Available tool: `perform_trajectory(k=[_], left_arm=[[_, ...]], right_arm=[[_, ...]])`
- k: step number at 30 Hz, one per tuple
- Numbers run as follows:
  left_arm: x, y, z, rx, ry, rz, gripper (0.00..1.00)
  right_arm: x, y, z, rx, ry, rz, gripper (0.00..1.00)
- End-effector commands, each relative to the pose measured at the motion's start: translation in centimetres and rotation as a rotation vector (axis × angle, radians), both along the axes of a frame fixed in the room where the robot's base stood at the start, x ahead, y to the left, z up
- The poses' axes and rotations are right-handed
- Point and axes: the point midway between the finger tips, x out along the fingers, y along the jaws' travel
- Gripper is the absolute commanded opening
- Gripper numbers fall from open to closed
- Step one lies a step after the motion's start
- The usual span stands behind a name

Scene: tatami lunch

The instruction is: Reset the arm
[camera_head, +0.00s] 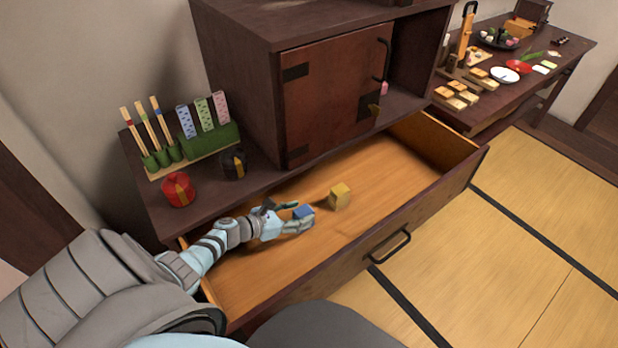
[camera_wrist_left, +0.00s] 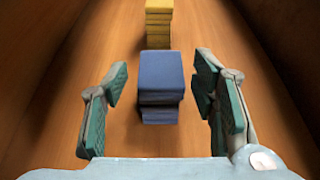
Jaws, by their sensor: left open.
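My left gripper (camera_head: 290,216) is inside the open drawer (camera_head: 260,275), low over its wooden floor. The left wrist view shows its two fingers (camera_wrist_left: 162,108) spread apart, with a blue block (camera_wrist_left: 161,75) between or just ahead of them and a gap on each side. The blue block also shows at the fingers in the head view (camera_head: 303,212). A yellow block (camera_head: 340,196) stands on the drawer floor a little beyond it, and it also shows in the left wrist view (camera_wrist_left: 158,22). My right gripper is not in view.
The dark cabinet (camera_head: 240,60) stands behind the drawer. Its top ledge carries a red pot (camera_head: 179,189), a black pot (camera_head: 233,163) and a green holder (camera_head: 208,146). The drawer front has a handle (camera_head: 390,246). A low side table (camera_head: 575,50) with food stands at the right.

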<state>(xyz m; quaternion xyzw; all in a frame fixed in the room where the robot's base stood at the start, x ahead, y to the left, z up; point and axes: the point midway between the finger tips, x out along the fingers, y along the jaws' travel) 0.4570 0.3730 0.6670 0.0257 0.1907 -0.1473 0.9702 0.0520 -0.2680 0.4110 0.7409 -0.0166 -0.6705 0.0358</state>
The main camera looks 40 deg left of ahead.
Motion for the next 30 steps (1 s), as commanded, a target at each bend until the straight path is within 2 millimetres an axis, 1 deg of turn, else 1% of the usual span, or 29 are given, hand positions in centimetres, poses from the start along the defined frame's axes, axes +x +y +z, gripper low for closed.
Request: perform_trajectory(k=[1, 3, 5, 20, 23, 25, 30], left_arm=[[-0.8, 0.2, 0.6, 0.002, 0.001, -0.001, 0.53], [-1.6, 0.5, 0.8, 0.001, 0.001, 0.0, 0.53], [-1.9, 0.6, 0.9, 0.0, 0.001, 0.0, 0.53], [-1.9, 0.6, 0.8, 0.0, -0.001, 0.0, 0.53], [-1.6, 0.3, 1.1, -0.003, -0.007, -0.004, 0.53], [-1.0, -0.2, 1.7, -0.009, -0.021, -0.011, 0.53], [1.2, -2.0, 3.9, -0.027, -0.07, -0.038, 0.53]], right_arm=[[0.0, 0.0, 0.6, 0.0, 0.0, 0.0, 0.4], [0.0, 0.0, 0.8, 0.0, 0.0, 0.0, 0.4], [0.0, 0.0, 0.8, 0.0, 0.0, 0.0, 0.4], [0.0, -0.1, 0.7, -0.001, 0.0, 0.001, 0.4], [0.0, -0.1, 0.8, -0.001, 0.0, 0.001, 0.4], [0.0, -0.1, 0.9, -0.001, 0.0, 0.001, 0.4], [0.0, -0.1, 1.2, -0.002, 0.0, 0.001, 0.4]])
